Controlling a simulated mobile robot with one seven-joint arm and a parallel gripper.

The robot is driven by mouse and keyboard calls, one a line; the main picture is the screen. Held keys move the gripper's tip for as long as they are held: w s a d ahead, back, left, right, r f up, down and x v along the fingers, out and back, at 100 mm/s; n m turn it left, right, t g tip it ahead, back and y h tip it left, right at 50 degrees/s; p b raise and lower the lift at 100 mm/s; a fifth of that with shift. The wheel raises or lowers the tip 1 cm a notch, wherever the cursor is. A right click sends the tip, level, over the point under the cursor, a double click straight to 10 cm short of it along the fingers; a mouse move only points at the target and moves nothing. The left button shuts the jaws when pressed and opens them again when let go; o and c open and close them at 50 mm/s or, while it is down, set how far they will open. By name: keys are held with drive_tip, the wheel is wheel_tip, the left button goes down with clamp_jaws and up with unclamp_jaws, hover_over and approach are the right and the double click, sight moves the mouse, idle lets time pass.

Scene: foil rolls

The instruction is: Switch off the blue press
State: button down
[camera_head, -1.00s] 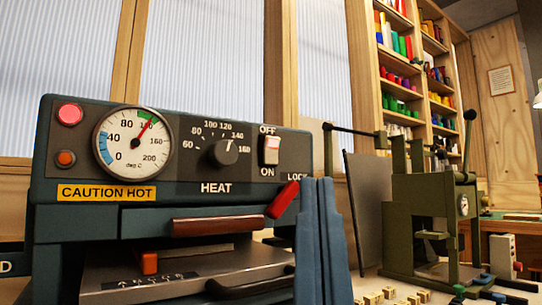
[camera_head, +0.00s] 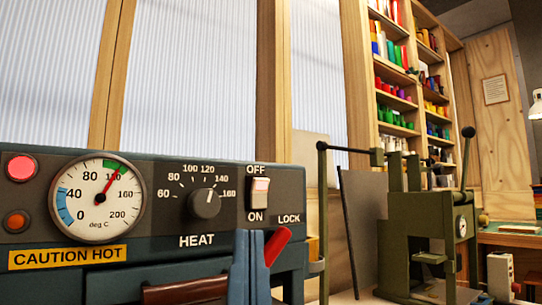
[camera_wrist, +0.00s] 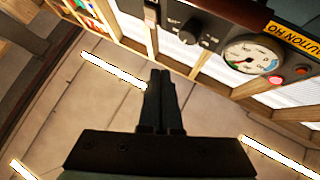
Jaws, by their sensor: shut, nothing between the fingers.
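The blue press (camera_head: 205,240) fills the lower left of the head view. The red lamp (camera_head: 21,167) looks lit and the gauge needle points up to the right. My gripper (camera_head: 252,233) is shut and empty, upright, below the switch in the picture and beside the red lock lever (camera_head: 277,246).
The heat knob (camera_head: 205,203) and gauge (camera_head: 99,198) are left of the switch. A green hand press (camera_head: 420,240) stands to the right, with a dark upright panel (camera_head: 362,225) beside it. Shelves of coloured rolls (camera_head: 395,75) are behind.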

drive_tip(key=w+a+r+m+p, duration=0.1)
drive_tip(key=p, duration=0.2)
drive_tip(key=w+a+r+m+y+p, duration=0.1)
drive_tip(key=p, duration=0.3)
drive_tip(key=w+a+r+m+g+y+p, duration=0.1)
drive_tip(key=r+p, duration=0.1)
drive_tip(key=p, duration=0.2)
drive_tip(key=shift+w+r+m, duration=0.1)
drive_tip(key=shift+w+m, duration=0.2)
drive_tip(key=m+p, duration=0.2)
drive_tip(key=p, duration=0.3)
drive_tip(key=shift+w+a+r+m+g, duration=0.15)
drive_tip(key=shift+w+a+m+g, duration=0.15)
drive_tip(key=shift+w+m, duration=0.1)
drive_tip(key=m+h+p, duration=0.2)
drive_tip(key=m+p, duration=0.2)
drive_tip(key=p, duration=0.3)
drive_tip(key=shift+d+m+p, duration=0.15)
drive_tip(key=shift+m+p, duration=0.15)
drive_tip(key=shift+p, duration=0.1)
drive_tip(key=s+d+f+m+g+h+p, duration=0.3)
drive_tip(key=s+m+h+p, duration=0.3)
drive_tip(key=m+p, duration=0.6)
drive_tip(key=d+g+p, duration=0.1)
drive_tip(key=p, duration=0.4)
drive_tip(key=shift+d+f+h, duration=0.25)
drive_tip(key=shift+f+h, duration=0.05)
drive_tip(key=shift+h, duration=0.1)
